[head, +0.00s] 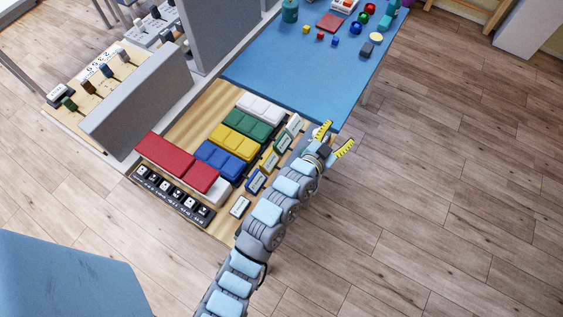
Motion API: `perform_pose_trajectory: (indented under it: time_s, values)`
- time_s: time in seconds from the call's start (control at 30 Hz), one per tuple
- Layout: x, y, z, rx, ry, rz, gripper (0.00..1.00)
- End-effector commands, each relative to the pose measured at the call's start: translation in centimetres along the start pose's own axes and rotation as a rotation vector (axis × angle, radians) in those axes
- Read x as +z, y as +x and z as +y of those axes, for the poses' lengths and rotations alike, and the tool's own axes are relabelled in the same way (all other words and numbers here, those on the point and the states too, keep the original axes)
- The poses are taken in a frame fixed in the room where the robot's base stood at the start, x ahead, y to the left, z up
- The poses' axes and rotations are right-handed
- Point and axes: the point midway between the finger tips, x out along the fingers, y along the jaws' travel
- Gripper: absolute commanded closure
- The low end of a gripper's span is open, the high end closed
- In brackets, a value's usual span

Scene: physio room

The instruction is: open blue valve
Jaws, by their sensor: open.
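A board (62,122) at the upper left carries a row of small upright handles in several colours. One handle (106,71) looks dark blue-grey and may be the blue valve; at this size I cannot be sure, and its setting cannot be made out. A brown handle (88,87) and a green handle (69,103) stand nearer the viewer beside it. My gripper (338,139) has yellow ribbed fingers spread apart with nothing between them.
A grey partition (135,100) stands between the handle board and a wooden panel (180,125) with coloured blocks, including a red one (170,155). A taller grey panel (225,30) rises behind. The blue table (300,70) holds small objects at its far end. Floor at right is clear.

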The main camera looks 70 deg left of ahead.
Motion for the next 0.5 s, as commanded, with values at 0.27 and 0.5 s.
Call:
perform_pose_trajectory:
  time_s: [0.27,0.5]
  values:
    - [1.0,-3.6,-5.1,0.11,0.064,-0.281,0.35]
    - [1.9,-9.1,-7.7,0.261,0.121,-0.506,0.35]
